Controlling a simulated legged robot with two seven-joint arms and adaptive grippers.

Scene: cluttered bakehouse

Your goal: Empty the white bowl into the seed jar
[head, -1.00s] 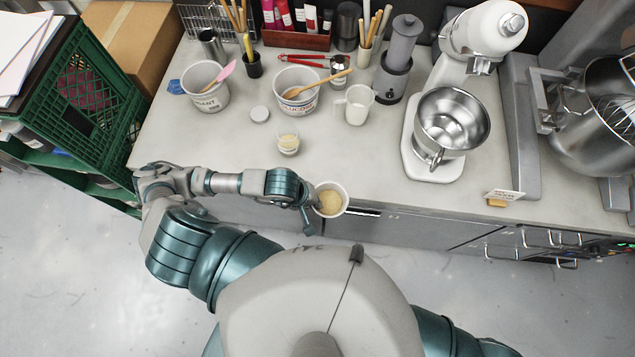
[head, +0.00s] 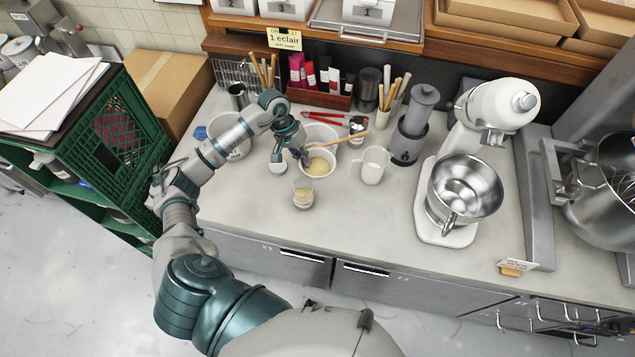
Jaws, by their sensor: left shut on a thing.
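The white bowl (head: 331,172) holds a pale, grainy heap and is in the middle of the head view. My left gripper (head: 303,157) is shut on its left rim and holds it over the counter, roughly level. A small clear jar (head: 303,198) with pale contents stands on the counter, just below the bowl in the picture; it appears open at the top. I take it for the seed jar. The bowl is beside and behind the jar, not over it. My right gripper is out of view.
A white tub (head: 322,132) with a wooden spoon is partly hidden behind the bowl. A white mug (head: 372,166) stands to the right, with a grinder (head: 410,138) and stand mixer (head: 463,190) beyond. A round lid (head: 277,167) lies left. The front counter is clear.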

